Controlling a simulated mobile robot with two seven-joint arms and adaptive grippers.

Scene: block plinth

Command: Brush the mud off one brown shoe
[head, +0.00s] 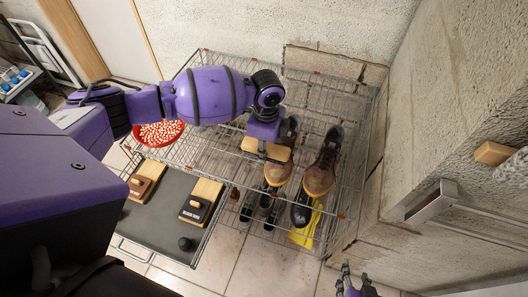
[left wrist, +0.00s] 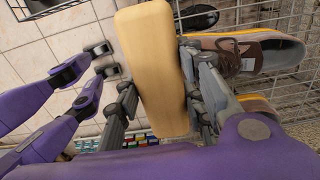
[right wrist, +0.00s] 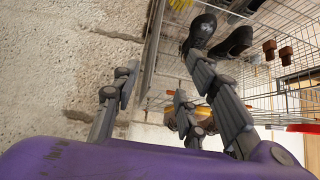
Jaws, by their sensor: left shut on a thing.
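A pair of brown shoes with tan toes stands on the wire rack in the head view. The left shoe (head: 279,170) is partly hidden by my left gripper and the brush; the right shoe (head: 321,172) is clear. My left gripper (head: 266,143) is shut on a pale wooden brush (head: 278,153), whose block fills the middle of the left wrist view (left wrist: 151,70). A brown shoe (left wrist: 245,52) lies close beside the fingers there. I cannot tell whether the brush touches it. My right gripper (head: 354,279) is open and empty, low and right of the rack.
The wire rack (head: 215,60) has black shoes (head: 301,213) and a yellow cloth (head: 307,232) on its lower level. A grey tray (head: 160,222) at left holds brushes on wooden blocks. A red bowl (head: 183,131) stands behind. A rough wall and metal bracket (head: 432,201) bound the right.

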